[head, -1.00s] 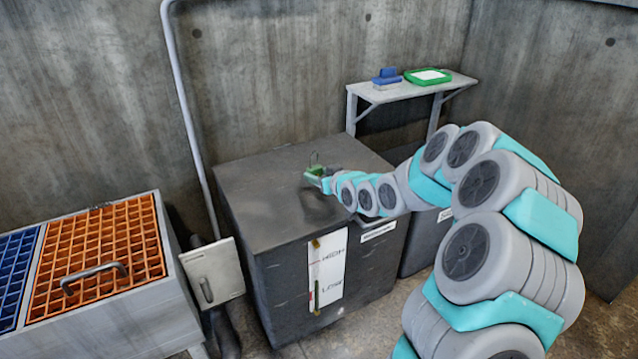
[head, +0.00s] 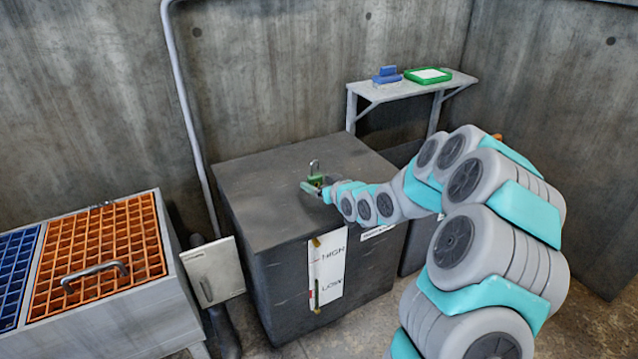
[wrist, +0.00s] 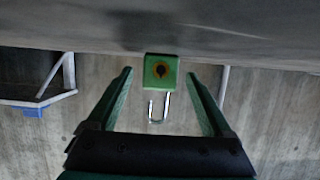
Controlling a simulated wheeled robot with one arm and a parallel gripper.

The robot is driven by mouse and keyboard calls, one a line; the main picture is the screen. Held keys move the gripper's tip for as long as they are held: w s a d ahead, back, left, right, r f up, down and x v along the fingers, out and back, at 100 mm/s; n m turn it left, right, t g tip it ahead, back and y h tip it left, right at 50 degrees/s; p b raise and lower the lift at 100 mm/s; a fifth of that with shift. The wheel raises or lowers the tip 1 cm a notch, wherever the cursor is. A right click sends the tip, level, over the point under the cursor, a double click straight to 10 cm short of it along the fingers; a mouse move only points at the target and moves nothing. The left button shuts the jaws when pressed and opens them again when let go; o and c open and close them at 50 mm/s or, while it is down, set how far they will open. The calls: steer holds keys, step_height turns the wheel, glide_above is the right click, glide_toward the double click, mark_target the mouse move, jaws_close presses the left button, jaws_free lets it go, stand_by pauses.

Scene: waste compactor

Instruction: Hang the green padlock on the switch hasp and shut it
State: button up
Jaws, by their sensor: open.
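The green padlock (head: 314,181) stands upright on top of the dark grey compactor box, its steel shackle upward. The wrist view is upside down; there the padlock (wrist: 160,71) shows its keyhole face, with the shackle pointing down the picture. One shackle leg seems to end short of the body, so it looks open. My gripper (wrist: 158,74) is open, one green finger on each side of the padlock with gaps visible. In the head view my gripper (head: 318,187) is beside the padlock. A grey switch box (head: 212,272) with a handle is left of the compactor; I cannot make out its hasp.
The compactor box (head: 265,200) has a bare flat top around the padlock. A wall shelf (head: 400,93) behind holds a blue object (head: 386,75) and a green-framed tray (head: 428,75). A bin with an orange grate (head: 100,255) stands left. A conduit runs up the wall.

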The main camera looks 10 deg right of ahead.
steer(key=shift+r, duration=0.15)
steer(key=shift+s+d+r, duration=0.1)
steer(key=shift+s+d, duration=0.05)
steer(key=shift+s, duration=0.1)
steer(key=b+v, duration=0.1)
steer(key=v, duration=1)
steer(key=shift+s, duration=0.15)
steer(key=s+a+m+g+h, duration=0.1)
steer(key=s+g, duration=0.6)
steer(key=s, duration=1.5)
steer(key=s+a+m+g+h, duration=0.2)
steer(key=s+g, duration=0.6)
steer(key=s, duration=1.4)
steer(key=shift+a+m+h, duration=0.25)
steer(key=shift+m+h, duration=0.05)
steer(key=shift+h, duration=0.4)
steer(key=shift+r, duration=0.1)
steer(key=shift+c, duration=0.3)
